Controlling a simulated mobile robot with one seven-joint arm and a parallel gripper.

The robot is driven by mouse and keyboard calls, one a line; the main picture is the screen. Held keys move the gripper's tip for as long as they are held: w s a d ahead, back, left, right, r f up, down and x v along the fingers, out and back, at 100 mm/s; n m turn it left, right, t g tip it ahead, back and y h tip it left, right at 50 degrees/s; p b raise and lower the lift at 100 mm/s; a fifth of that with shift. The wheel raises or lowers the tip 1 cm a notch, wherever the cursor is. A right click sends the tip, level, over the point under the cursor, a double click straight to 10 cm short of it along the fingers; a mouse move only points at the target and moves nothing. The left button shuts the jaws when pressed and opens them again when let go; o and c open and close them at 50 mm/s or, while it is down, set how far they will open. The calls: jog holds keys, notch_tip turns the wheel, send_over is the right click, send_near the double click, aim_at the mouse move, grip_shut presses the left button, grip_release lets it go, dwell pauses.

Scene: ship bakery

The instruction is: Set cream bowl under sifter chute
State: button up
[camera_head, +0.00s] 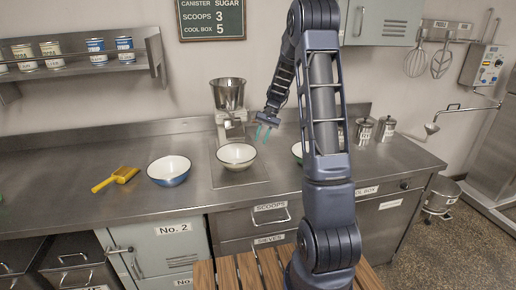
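A cream bowl (237,157) sits upright on the square plate in front of the sifter (229,95), which stands against the back wall with a metal hopper on a pale body. The bowl looks to be below the sifter's front; the chute itself is too small to make out. My gripper (262,134) hangs just right of the sifter, above and to the right of the cream bowl and apart from it. Its teal fingers are spread with a gap, and nothing shows between them.
A blue bowl (169,172) and a yellow scoop (117,178) lie left on the steel counter (60,185). A green bowl (297,149) is partly hidden behind my arm. Two metal canisters (385,129) stand right. Cans line a shelf (80,70) at upper left.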

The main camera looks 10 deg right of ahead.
jog(key=s+r+n+t+h, duration=0.1)
jog(key=s+r+t+h, duration=0.15)
jog(key=s+r, duration=1.35)
jog(key=s+d+r+n+t+h, duration=0.1)
jog(key=s+t, duration=0.4)
jog(key=s, duration=1.5)
jog(key=shift+d+r+n+h, duration=0.25)
jog(key=shift+d+n+h, duration=0.15)
jog(key=shift+d+h, duration=0.2)
jog(key=shift+a, duration=0.1)
